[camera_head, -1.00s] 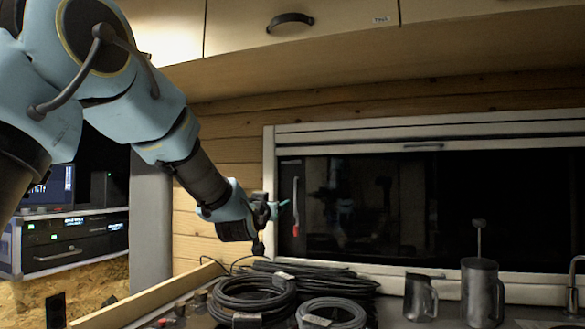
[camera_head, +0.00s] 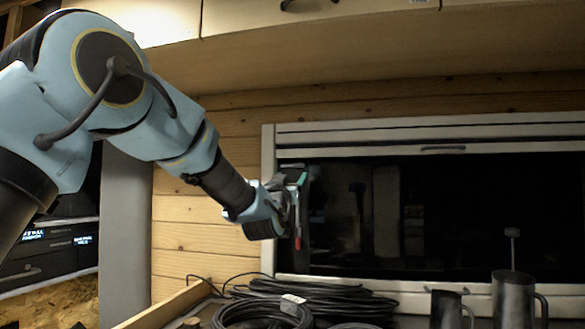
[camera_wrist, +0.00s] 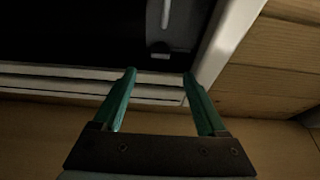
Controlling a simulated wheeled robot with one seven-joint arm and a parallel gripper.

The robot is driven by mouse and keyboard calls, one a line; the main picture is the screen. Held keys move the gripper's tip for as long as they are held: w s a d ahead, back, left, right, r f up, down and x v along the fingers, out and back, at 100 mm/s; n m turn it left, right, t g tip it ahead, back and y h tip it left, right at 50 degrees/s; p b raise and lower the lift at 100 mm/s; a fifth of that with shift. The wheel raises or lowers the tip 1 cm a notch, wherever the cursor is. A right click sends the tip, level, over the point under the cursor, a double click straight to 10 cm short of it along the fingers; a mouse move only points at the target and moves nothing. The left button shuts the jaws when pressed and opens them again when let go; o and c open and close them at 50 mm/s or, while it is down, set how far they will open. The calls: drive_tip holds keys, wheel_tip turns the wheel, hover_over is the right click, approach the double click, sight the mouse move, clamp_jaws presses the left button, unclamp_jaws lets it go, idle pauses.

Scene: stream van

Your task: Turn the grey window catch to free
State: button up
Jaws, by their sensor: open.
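The grey window catch (camera_head: 298,241) is on the left side of the dark window, and its red lower end shows just below my gripper (camera_head: 299,174). My gripper covers much of the catch in the head view. In the wrist view a grey bar (camera_wrist: 165,12), which looks like part of the catch, runs off the top edge, with a small grey block (camera_wrist: 160,49) near its end. My gripper (camera_wrist: 159,74) is open there, its two teal fingers apart with nothing seen between their tips. I cannot tell whether a finger touches the catch.
The white window frame (camera_head: 268,200) borders the wooden wall (camera_head: 180,236). Below lie coiled black cables (camera_head: 325,294), with a metal jug (camera_head: 447,310) and a plunger pot (camera_head: 514,300) to the right. A cabinet (camera_head: 330,52) hangs above.

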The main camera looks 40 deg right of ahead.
sight(298, 166)
drive_tip(key=p+x, duration=0.3)
drive_tip(key=x, duration=0.6)
drive_tip(key=shift+w+d+p, duration=0.1)
drive_tip(key=shift+d+p, duration=0.05)
drive_tip(key=shift+p, duration=0.2)
clamp_jaws()
